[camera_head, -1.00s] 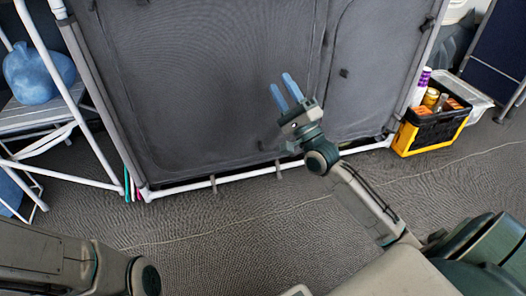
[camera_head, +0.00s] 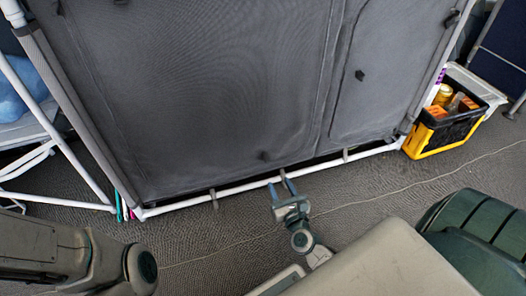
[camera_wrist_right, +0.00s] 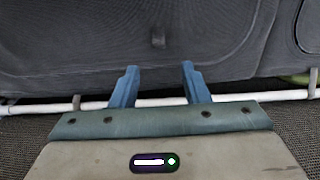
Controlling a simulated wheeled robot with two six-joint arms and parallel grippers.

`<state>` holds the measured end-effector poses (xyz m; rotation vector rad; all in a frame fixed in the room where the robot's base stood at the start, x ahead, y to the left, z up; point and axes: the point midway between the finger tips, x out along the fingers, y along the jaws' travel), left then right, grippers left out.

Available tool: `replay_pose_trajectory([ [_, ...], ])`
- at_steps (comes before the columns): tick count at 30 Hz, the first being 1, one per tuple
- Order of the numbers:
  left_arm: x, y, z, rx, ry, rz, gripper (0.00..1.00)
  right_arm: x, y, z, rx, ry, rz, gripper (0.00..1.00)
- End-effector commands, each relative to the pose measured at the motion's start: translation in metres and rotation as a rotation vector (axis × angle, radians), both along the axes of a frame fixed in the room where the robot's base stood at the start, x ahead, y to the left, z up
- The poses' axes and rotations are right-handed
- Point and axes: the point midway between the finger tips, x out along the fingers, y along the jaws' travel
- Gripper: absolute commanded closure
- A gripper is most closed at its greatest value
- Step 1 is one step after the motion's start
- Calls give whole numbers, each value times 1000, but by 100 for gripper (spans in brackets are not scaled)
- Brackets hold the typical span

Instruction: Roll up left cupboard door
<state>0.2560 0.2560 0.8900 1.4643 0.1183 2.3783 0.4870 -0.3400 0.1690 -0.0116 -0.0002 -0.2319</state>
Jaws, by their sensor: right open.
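The left cupboard door (camera_head: 215,90) is a large dark grey fabric panel, and it hangs down closed. A small dark tab (camera_head: 264,155) sits near its lower edge; the tab also shows in the right wrist view (camera_wrist_right: 158,41), above and between the fingertips. My right gripper (camera_head: 284,186) is open and empty, its blue fingers just in front of the white bottom bar (camera_head: 240,188). In the right wrist view the right gripper (camera_wrist_right: 158,72) points at the door's lower part. My left arm (camera_head: 75,257) shows at lower left, but its gripper is out of view.
The right door panel (camera_head: 385,80) is also closed. A black and yellow crate (camera_head: 440,133) with items stands right of the cupboard. A white-framed stand (camera_head: 60,150) with a blue object (camera_head: 15,95) is at left. Grey floor in front is mostly clear.

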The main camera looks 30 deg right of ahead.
Motion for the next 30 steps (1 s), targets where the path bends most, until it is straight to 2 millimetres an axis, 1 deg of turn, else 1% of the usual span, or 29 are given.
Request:
replay_pose_trajectory([
  [2, 0, 0, 0, 0, -1, 0, 68, 0, 3, -2, 14, 2, -4, 58],
  [5, 0, 0, 0, 0, -1, 0, 68, 8, 2, -2, 16, 1, -5, 58],
  [8, 0, 0, 0, 0, 0, 0, 68, 23, -2, -1, 13, -1, -4, 58],
  [15, 0, 0, -3, 0, 0, 0, 68, 68, -13, -3, 12, 0, -4, 58],
  [18, 0, 0, -5, 0, 0, 0, 68, 84, -17, -2, 12, 0, -4, 58],
  [21, 0, 0, -6, 0, 0, -1, 68, 95, -20, -3, 12, 0, -5, 58],
  [25, 0, 0, -6, 0, 0, -1, 68, 102, -22, -2, 13, 1, -4, 58],
  [30, 0, 0, -6, -1, -1, -1, 68, 104, -22, -2, 12, 1, -4, 58],
])
